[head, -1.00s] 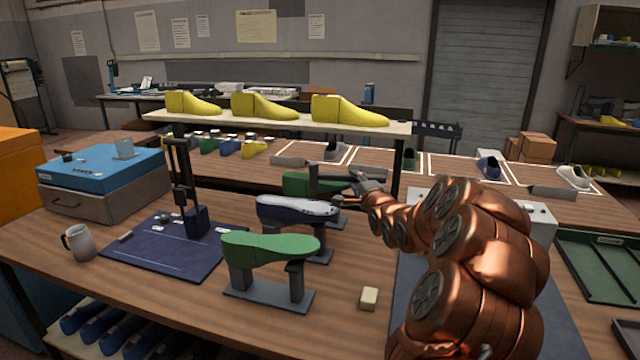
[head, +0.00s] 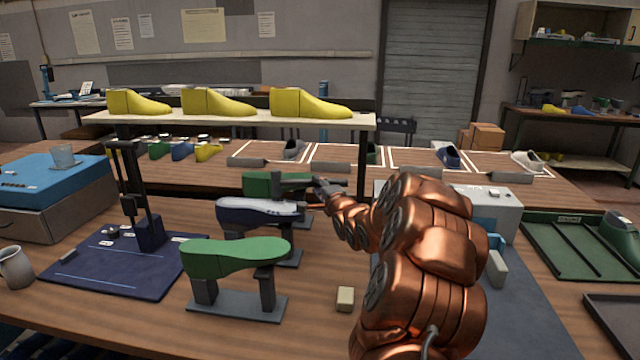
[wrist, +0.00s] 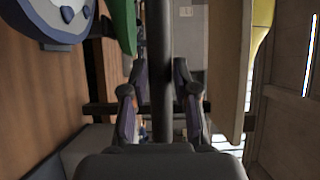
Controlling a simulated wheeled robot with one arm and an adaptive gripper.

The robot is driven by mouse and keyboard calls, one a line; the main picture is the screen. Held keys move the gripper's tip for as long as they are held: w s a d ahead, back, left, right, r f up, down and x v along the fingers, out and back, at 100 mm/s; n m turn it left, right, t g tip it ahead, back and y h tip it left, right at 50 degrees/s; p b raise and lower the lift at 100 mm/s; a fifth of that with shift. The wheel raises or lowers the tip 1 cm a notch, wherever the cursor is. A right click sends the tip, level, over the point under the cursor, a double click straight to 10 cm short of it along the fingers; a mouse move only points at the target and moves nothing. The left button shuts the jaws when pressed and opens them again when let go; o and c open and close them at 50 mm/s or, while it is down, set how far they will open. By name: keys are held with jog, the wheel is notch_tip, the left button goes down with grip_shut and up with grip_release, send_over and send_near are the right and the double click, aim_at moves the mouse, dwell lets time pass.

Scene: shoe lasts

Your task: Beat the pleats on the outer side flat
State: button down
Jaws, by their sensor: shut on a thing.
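A navy shoe upper with a pale, whitish top face (head: 258,211) sits sole-up on a stand in the middle of the bench, between two green lasts. Its rounded, pale end also shows at the upper left of the wrist view (wrist: 62,18). My gripper (head: 322,190) is just right of the upper and a little above it. In the wrist view my gripper (wrist: 158,92) is shut on a dark rod-like handle (wrist: 161,40) that runs away between the fingers. Its far end reaches over the rear green last in the head view.
A front green last (head: 235,257) and a rear green last (head: 262,182) flank the upper. A shelf (head: 235,119) with yellow lasts stands behind. A small pale block (head: 345,299), a blue mat with a dark post (head: 110,272) and a mug (head: 14,267) are nearby.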

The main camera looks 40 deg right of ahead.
jog(key=shift+f, duration=0.55)
jog(key=shift+r, duration=0.15)
notch_tip(320, 180, up, 2)
jog(key=shift+r+p, duration=0.25)
jog(key=shift+p, duration=0.6)
jog(key=shift+f, duration=0.1)
notch_tip(320, 180, down, 3)
jog(key=shift+f+b, duration=0.1)
jog(key=shift+b, duration=0.35)
